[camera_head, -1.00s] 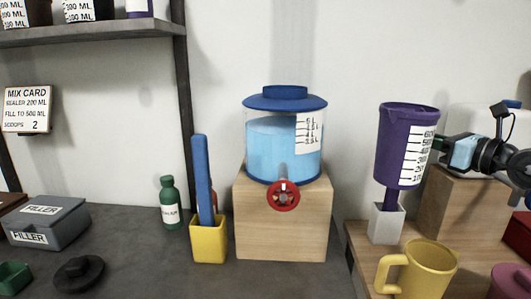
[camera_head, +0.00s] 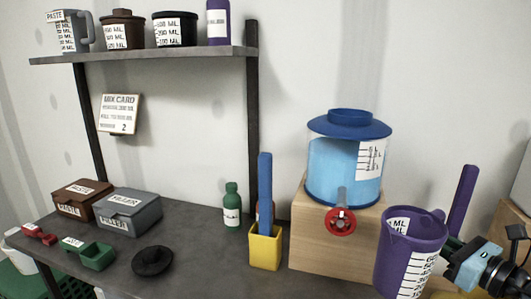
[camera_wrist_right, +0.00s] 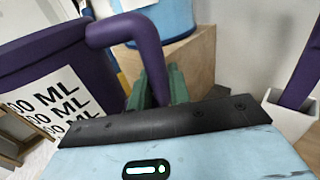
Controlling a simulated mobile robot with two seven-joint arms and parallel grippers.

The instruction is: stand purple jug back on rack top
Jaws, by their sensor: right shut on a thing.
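The purple jug (camera_head: 408,258), with a white volume label, is in the air at the lower right of the head view. My right gripper (camera_head: 447,250) is shut on its handle, at the jug's right side. In the right wrist view the jug (camera_wrist_right: 35,75) fills the left, and its handle (camera_wrist_right: 142,45) passes between the green fingers of the gripper (camera_wrist_right: 155,88). The jug looks roughly upright. The rack top (camera_head: 150,53) is a dark grey shelf at the upper left, well away from the jug. My left gripper is not in view.
The shelf holds a grey paste jug (camera_head: 68,33), a brown pot (camera_head: 122,32), a black pot (camera_head: 175,30) and a purple container (camera_head: 217,22). A blue water dispenser (camera_head: 346,160) on a wooden block (camera_head: 325,240) stands between jug and rack. A green bottle (camera_head: 232,208) stands below.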

